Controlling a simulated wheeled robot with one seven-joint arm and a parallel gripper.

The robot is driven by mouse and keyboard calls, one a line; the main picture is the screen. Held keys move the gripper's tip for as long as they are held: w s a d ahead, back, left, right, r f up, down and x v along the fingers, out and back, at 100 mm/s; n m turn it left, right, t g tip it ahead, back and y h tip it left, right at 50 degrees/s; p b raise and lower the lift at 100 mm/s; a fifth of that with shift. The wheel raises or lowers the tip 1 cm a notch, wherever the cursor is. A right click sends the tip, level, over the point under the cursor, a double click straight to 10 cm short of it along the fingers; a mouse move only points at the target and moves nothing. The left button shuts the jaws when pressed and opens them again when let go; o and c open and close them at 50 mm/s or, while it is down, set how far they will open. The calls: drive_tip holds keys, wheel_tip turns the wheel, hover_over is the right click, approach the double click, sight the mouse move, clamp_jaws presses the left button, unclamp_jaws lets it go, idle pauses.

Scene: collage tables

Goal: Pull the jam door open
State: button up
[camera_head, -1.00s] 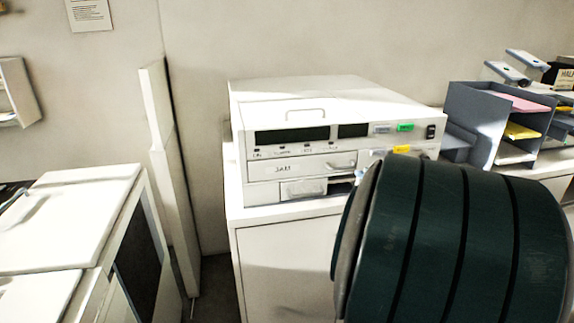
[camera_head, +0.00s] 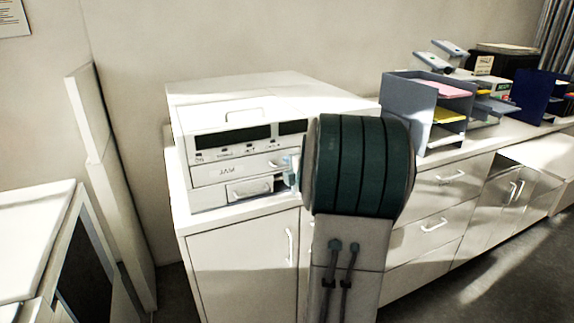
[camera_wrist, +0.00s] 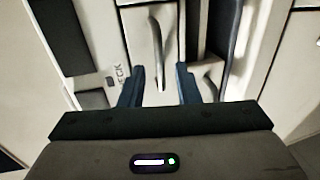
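The white office machine shows in the head view, with the jam door (camera_head: 228,171) as a flat panel marked "JAM" below the dark display windows. The door looks shut. Its handle is partly visible at the door's right end, beside my arm. In the wrist view, the pale curved handle (camera_wrist: 157,45) runs down between the fingers. My gripper (camera_wrist: 160,68) is open, with one dark blue finger on either side of the handle's near end; I cannot tell whether they touch it. In the head view my own arm hides most of the gripper.
A lower drawer (camera_head: 250,189) with its own handle sits just under the jam door. The machine stands on a white cabinet (camera_head: 240,265). A grey paper tray rack (camera_head: 407,98) stands to the right. A white panel (camera_head: 112,190) stands at left.

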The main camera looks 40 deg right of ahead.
drive_tip(key=shift+x, duration=0.95)
clamp_jaws()
drive_tip(key=shift+s, duration=0.15)
